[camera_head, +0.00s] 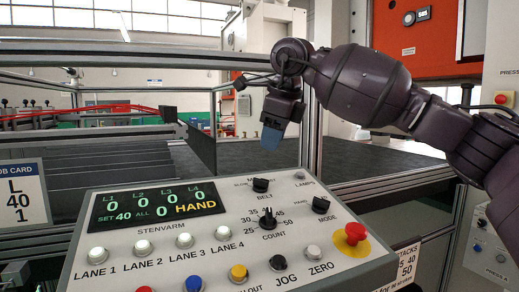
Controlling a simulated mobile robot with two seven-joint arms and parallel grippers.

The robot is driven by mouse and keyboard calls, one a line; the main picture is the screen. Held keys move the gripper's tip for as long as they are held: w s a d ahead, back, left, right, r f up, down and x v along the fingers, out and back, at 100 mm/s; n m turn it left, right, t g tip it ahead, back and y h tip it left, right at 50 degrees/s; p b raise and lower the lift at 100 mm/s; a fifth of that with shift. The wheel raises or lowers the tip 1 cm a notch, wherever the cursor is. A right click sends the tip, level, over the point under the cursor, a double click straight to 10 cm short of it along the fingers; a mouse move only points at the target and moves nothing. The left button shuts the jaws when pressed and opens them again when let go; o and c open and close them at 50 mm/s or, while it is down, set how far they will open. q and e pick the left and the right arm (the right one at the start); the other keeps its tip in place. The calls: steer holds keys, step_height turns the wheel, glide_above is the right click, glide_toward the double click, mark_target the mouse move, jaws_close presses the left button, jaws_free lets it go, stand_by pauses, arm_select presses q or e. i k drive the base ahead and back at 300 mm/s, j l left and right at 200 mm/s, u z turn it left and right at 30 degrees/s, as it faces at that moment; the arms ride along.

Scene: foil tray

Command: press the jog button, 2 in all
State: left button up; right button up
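The jog button (278,262) is a black round button on the sloped grey control panel (345,267), with the label JOG below it. It sits between a yellow button (238,272) and the pale ZERO button (313,251). My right gripper (271,138) hangs from the arm on the right, above and behind the panel's far edge, well apart from the jog button. Its bluish tip points down; I cannot tell whether its fingers are apart. The panel display (158,205) shows zeros for the lanes, SET 40, ALL 0 and HAND. My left gripper is not in view.
A red mushroom button (355,233) on a yellow disc stands at the panel's right. The COUNT knob (268,222), BELT knob (261,185) and MODE knob (320,204) stick up. Lane buttons (184,240) line the left. A metal frame rises behind; the air above the buttons is clear.

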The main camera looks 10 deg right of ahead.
mark_target(278, 261)
steer(key=k, duration=1)
